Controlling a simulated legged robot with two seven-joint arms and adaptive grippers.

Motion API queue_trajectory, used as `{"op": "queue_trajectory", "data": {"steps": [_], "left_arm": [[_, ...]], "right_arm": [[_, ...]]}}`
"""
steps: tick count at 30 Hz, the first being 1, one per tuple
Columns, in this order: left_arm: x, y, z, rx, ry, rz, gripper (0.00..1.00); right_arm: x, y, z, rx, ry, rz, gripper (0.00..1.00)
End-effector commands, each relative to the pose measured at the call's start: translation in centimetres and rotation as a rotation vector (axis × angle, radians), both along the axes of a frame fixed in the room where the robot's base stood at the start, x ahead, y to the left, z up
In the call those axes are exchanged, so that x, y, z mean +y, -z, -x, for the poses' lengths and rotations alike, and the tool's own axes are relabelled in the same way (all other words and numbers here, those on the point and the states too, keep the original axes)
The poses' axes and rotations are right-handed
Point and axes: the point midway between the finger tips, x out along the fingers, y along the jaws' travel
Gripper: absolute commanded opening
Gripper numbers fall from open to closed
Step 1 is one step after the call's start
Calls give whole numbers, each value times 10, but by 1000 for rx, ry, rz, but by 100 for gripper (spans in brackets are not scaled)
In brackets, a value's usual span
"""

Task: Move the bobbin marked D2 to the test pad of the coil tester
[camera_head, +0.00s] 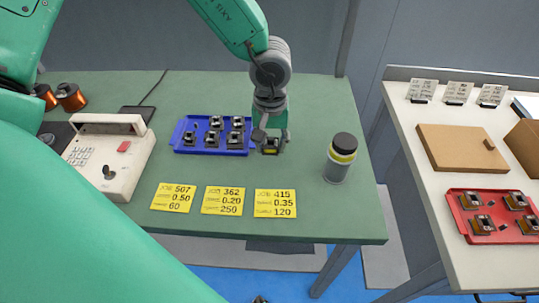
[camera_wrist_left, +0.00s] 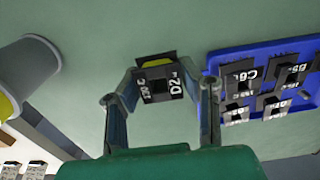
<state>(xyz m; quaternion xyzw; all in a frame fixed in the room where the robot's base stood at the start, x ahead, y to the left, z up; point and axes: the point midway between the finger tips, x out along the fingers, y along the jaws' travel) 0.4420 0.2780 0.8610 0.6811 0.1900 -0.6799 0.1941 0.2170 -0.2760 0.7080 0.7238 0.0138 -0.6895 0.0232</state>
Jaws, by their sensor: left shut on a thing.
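My left gripper (camera_head: 270,142) is to the right of the blue tray, over the green table. It is shut on the bobbin marked D2 (camera_wrist_left: 165,86), a dark bobbin with yellow on one side. I cannot tell which part is the test pad. My right gripper is not seen.
The blue tray (camera_head: 180,146) holds several bobbins. A grey canister (camera_head: 341,160) with a black lid stands right of the gripper. Yellow cards (camera_head: 222,201) lie along the front. Copper spools (camera_head: 70,97) are at the back left. A side table at right carries a red tray (camera_head: 487,238).

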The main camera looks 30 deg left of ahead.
Motion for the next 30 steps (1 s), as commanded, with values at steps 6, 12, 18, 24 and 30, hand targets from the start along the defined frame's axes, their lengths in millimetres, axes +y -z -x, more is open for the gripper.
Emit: {"op": "queue_trajectory", "data": {"steps": [6, 12, 18, 24, 30], "left_arm": [[-3, 27, 1, 0, 2, -6, 7], [-1, 41, 0, -1, 1, 0, 7], [1, 41, 0, -2, 0, 3, 7], [0, 42, 0, -1, 1, 0, 53], [-2, 41, 0, -1, 1, -2, 53]], "right_arm": [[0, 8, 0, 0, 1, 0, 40], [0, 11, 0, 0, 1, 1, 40], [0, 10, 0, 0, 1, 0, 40], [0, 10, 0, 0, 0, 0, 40], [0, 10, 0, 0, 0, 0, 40]]}}
